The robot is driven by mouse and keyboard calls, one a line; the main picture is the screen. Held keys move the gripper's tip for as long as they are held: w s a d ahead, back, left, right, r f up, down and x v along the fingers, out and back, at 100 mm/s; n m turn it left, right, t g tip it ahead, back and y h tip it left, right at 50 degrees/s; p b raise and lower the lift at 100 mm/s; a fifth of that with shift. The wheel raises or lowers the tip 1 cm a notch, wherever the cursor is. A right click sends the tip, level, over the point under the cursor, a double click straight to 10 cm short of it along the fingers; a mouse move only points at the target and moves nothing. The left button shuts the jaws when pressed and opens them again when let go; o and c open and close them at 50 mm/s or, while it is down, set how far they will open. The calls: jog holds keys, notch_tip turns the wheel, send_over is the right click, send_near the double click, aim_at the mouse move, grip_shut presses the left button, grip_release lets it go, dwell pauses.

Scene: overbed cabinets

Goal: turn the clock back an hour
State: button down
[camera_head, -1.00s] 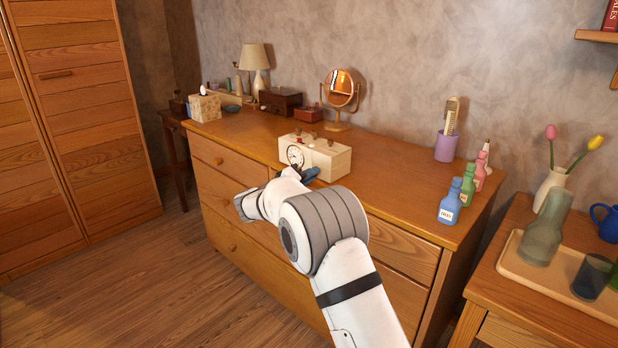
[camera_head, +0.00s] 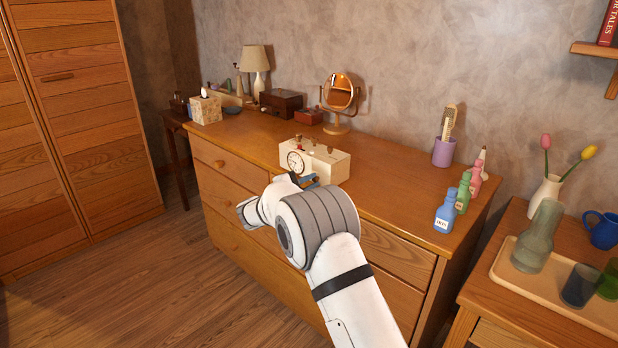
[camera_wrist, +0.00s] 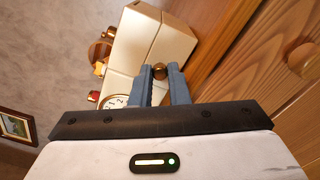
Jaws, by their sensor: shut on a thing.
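The clock (camera_head: 328,166) is a cream box on the wooden dresser. Its round white dial (camera_head: 296,162) faces front at its left end, and small brass and red parts sit on top. My gripper (camera_head: 308,182) is at the front of the clock, just right of the dial. In the wrist view the clock (camera_wrist: 150,40) lies beyond my blue fingers. They are closed around a small round brass knob (camera_wrist: 160,71) on the clock's face. The dial (camera_wrist: 116,102) is partly hidden by my gripper (camera_wrist: 160,75), and I cannot read the hands surely.
The dresser (camera_head: 385,192) holds a round mirror (camera_head: 340,92) behind the clock and a tissue box (camera_head: 205,108) at the left. Several bottles (camera_head: 446,212) and a purple cup (camera_head: 444,152) stand at the right. The dresser top between clock and bottles is clear.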

jog(key=n+p, duration=0.3)
jog(key=n, duration=0.1)
jog(key=shift+n, duration=0.4)
dwell(0.4)
jog(key=c, duration=1.4)
grip_release()
jog(key=v, duration=0.7)
jog(key=shift+s+a, duration=0.25)
jog(key=shift+s, duration=0.1)
